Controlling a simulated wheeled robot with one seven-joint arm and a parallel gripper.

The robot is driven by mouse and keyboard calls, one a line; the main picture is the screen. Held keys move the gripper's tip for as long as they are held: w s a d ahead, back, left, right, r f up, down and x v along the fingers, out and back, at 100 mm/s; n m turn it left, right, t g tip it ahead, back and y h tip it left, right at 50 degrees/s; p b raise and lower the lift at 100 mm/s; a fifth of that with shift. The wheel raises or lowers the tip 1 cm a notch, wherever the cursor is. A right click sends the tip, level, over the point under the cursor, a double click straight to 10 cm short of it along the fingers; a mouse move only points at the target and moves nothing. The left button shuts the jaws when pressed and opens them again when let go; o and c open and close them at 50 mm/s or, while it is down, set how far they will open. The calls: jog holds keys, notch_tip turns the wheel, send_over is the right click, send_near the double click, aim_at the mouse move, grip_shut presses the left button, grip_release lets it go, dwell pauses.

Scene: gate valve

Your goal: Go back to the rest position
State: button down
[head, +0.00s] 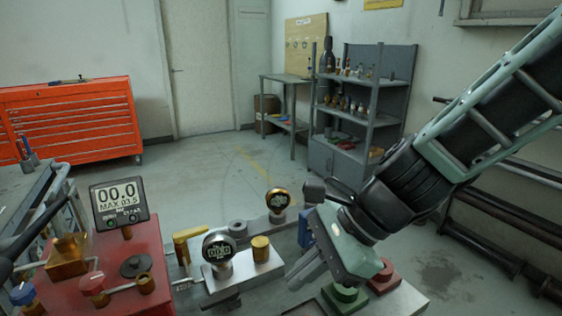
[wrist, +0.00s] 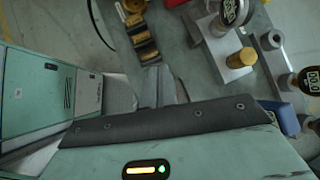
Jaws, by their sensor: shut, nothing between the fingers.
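My gripper (head: 297,280) is in the right middle of the head view, at the end of my arm coming in from the upper right. Its fingers point down and left above the workbench, close together and empty. In the wrist view the fingers (wrist: 160,88) show as grey shapes at the centre, side by side. A round gauge on a silver block (head: 219,250) stands left of the fingers, apart from them. I cannot make out a gate valve for certain.
A red unit with a digital display (head: 119,205) fills the bench's left side. A second gauge (head: 277,201) and a brass cylinder (head: 260,248) stand nearby. Behind are an orange tool chest (head: 75,120), grey shelves (head: 345,150) and open floor. Dark pipes (head: 480,240) run along the right wall.

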jog(key=s+d+r+n+h+p, duration=0.3)
jog(key=s+d+n, duration=0.2)
jog(key=n, duration=0.6)
jog(key=s+d+r+n+h+p, duration=0.3)
jog(key=s+d+n+h, duration=0.1)
jog(key=n, duration=0.7)
jog(key=shift+s+d+p, duration=0.3)
jog(key=shift+s+d, duration=0.5)
jog(key=shift+s, duration=0.1)
